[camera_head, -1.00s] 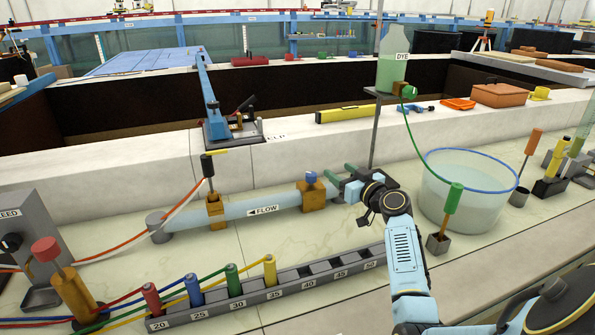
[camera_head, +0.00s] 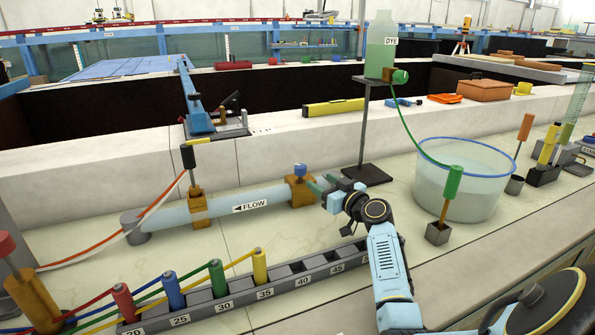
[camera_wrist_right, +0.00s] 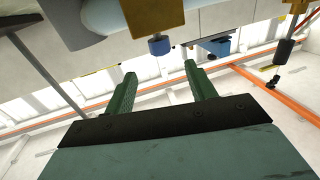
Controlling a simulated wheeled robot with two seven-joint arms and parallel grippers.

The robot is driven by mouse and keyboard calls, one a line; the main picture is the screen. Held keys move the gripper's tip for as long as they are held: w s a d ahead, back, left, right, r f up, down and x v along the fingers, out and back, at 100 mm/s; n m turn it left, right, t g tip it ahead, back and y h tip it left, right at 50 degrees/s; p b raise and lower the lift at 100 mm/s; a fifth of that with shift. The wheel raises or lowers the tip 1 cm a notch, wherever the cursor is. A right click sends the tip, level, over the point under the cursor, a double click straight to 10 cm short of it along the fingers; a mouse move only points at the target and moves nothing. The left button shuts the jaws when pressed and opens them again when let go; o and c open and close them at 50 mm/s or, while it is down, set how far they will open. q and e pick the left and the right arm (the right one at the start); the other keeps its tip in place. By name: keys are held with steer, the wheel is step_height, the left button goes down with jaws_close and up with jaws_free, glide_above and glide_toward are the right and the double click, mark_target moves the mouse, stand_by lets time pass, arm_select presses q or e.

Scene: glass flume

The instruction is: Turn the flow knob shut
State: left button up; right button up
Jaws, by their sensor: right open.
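The flow knob (camera_head: 300,170) is a small blue knob on top of a brass block (camera_head: 299,191) at the right end of the clear flow pipe (camera_head: 235,203). My right gripper (camera_head: 318,184) is just right of the knob, with its green fingers toward it. In the right wrist view the open, empty fingers (camera_wrist_right: 160,72) are spread, and the blue knob (camera_wrist_right: 160,46) shows beyond their tips, roughly between them. The knob looks apart from both fingers. My left gripper is not in view.
A stand with the dye bottle (camera_head: 380,47) rises behind my right gripper. A round water tank (camera_head: 470,194) stands to its right. A rack (camera_head: 205,306) with coloured plugs lies in front. A black-topped tap (camera_head: 188,157) is on the pipe's left part.

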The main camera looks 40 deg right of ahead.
mark_target(297, 166)
steer(key=w, duration=0.2)
steer(key=w+b, duration=0.1)
steer(key=w, duration=0.4)
steer(key=shift+d, duration=0.35)
steer(key=w+b, duration=0.2)
steer(key=w, duration=0.2)
steer(key=shift+w+d, duration=0.15)
steer(key=shift+d, duration=0.05)
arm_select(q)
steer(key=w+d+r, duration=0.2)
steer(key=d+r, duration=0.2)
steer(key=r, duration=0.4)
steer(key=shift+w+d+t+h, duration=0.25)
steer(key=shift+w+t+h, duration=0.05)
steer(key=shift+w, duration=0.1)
arm_select(e)
steer(key=shift+w+d, duration=0.1)
steer(key=shift+w, duration=0.6)
steer(key=shift+c, duration=0.4)
steer(key=c, duration=0.9)
